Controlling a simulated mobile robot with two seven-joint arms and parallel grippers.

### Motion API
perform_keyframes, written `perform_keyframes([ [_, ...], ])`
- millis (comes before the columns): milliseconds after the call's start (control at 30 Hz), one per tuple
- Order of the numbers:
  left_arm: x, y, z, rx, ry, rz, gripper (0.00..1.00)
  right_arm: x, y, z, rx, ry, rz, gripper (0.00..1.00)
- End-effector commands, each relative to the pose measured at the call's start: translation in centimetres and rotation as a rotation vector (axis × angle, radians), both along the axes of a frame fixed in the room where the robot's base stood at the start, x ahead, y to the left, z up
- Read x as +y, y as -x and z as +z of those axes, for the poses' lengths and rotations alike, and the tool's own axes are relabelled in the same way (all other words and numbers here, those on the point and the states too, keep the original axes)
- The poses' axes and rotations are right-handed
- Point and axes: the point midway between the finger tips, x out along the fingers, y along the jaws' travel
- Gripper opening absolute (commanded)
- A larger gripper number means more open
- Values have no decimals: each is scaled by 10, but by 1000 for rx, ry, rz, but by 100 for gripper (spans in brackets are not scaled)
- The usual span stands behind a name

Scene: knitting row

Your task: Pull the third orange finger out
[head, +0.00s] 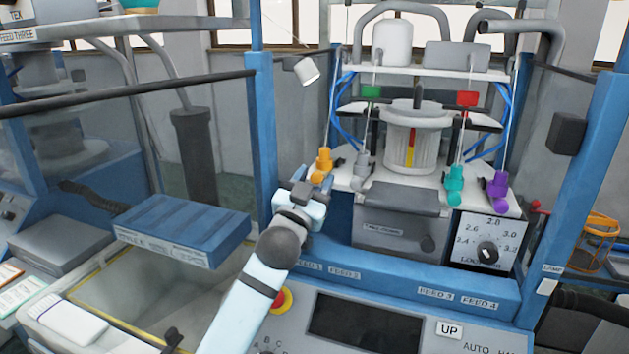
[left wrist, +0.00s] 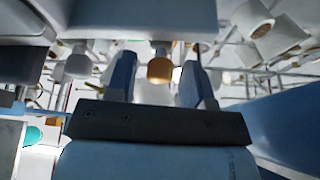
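One orange finger (head: 322,162) stands at the left front of the white machine top in the head view; no other orange finger shows. My left gripper (head: 314,183) is just in front of and below it. In the left wrist view the rounded orange end (left wrist: 160,71) shows between the two spread fingertips of my left gripper (left wrist: 158,82), with a gap on each side. The gripper is open and holds nothing. Whether the tips reach alongside the finger in depth is unclear. My right gripper is out of view.
A grey finger (head: 361,166) stands close right of the orange one. Teal (head: 454,184) and purple (head: 498,190) fingers are farther right. A ribbed white cylinder (head: 412,137) stands behind. Blue posts (head: 263,150) flank the machine. A control panel (head: 400,325) lies below.

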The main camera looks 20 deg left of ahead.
Motion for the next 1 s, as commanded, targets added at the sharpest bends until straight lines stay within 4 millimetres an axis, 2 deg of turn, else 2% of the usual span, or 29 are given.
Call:
perform_keyframes([
  [33,0,0,0,0,0,0,36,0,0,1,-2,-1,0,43],
  [200,0,0,0,0,0,0,0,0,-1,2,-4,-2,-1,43],
  [367,0,2,0,1,-1,1,0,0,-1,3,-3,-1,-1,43],
  [633,1,32,0,1,-1,1,0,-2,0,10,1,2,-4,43],
  [867,1,33,-1,0,-1,-1,0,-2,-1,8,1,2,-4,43],
  [900,1,33,-1,1,-1,0,31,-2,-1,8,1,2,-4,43],
  [1000,1,33,-1,0,0,-1,52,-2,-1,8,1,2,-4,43],
])
